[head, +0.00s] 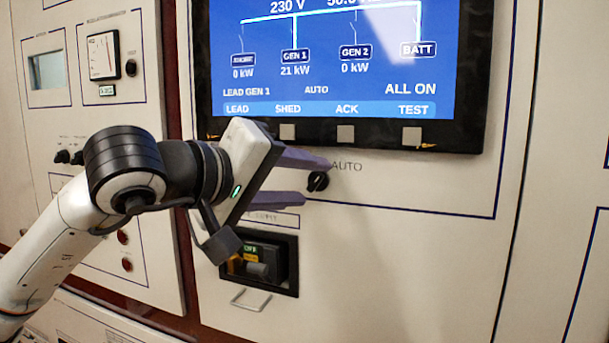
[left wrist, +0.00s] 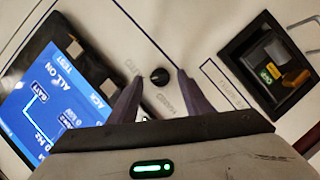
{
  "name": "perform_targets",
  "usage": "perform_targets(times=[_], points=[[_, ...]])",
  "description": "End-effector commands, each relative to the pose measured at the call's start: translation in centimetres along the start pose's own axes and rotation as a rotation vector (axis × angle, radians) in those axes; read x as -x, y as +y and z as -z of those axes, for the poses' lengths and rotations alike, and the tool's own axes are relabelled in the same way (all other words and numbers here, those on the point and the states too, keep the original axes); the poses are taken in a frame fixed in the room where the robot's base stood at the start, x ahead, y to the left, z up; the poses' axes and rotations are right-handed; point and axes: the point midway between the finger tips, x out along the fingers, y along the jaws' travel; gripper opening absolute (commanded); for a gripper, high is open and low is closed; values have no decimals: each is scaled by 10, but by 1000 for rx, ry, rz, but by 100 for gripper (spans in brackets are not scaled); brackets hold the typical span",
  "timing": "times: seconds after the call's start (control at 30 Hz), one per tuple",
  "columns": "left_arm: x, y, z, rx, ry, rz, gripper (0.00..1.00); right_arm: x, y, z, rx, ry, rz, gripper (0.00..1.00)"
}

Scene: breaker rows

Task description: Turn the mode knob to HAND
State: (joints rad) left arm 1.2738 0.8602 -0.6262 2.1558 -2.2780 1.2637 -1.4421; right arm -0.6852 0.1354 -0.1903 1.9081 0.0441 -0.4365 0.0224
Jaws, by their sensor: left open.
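The mode knob (head: 318,181) is a small round black knob on the pale panel, below the screen. The word AUTO is printed to its right in the head view. In the left wrist view the knob (left wrist: 160,76) lies just beyond and between the two fingertips, with printed labels around it, one reading HAND. My left gripper (head: 317,180) is open, its purple fingers pointing at the panel. In the left wrist view the gripper (left wrist: 159,78) has a finger on each side of the knob; contact is not visible. My right gripper is in neither view.
A lit screen (head: 335,55) with square buttons along its lower bezel is above the knob. A recessed breaker (head: 262,262) with an orange-yellow part sits below, with a metal handle (head: 251,300) under it. The panel right of the knob is clear.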

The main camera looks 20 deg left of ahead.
Motion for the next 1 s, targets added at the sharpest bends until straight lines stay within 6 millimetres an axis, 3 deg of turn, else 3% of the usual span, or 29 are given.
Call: perform_targets(times=[0.37, 0.63, 1.0], points=[[-9, 0, 0, -1, 0, 0, 44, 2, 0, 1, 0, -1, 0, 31], [-8, 0, 0, 0, 0, 0, 3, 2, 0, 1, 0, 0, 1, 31], [-10, -5, -2, 59, 1, -25, 3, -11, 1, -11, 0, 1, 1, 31]])
